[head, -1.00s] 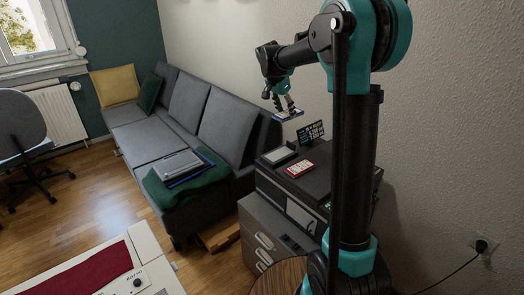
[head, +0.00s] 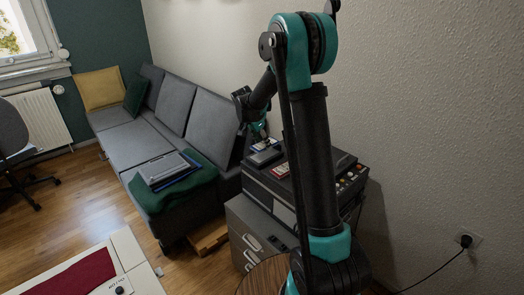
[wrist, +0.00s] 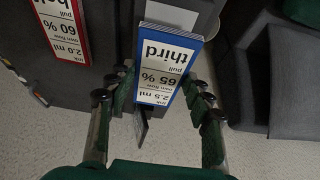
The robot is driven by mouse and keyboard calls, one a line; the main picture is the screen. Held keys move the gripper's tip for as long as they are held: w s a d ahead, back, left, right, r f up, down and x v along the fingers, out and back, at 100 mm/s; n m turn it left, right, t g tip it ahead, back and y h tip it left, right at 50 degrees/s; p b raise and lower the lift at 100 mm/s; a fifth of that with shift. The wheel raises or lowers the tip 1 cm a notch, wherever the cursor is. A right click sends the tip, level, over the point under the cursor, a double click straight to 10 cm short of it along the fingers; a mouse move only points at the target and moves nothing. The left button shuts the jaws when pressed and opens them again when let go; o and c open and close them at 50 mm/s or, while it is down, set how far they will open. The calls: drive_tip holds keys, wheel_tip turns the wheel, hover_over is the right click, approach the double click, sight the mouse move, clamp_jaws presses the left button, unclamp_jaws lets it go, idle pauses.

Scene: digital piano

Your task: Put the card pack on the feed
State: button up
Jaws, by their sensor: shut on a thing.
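The card pack (wrist: 165,62) is a white box with a blue edge, printed "third", "65 %" and "2.5 ml". My gripper (wrist: 158,82) is shut on it, with fingers on both sides in the wrist view. In the head view the pack (head: 266,144) and my gripper (head: 258,132) are low over the feed (head: 263,158), a grey plate on top of the dark machine. The feed also shows past the pack in the wrist view (wrist: 196,15). I cannot tell whether the pack touches it.
A red-edged pack (wrist: 62,28) lies on the machine beside the feed; it also shows in the head view (head: 280,171). The dark machine (head: 268,194) stands on a grey drawer cabinet (head: 240,222). A grey sofa (head: 160,130) is to the left, the wall (head: 420,110) to the right.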

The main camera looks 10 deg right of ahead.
sight(260, 146)
drive_tip(key=shift+f, duration=2.1)
drive_tip(key=shift+f, duration=0.1)
drive_tip(key=o, duration=1.2)
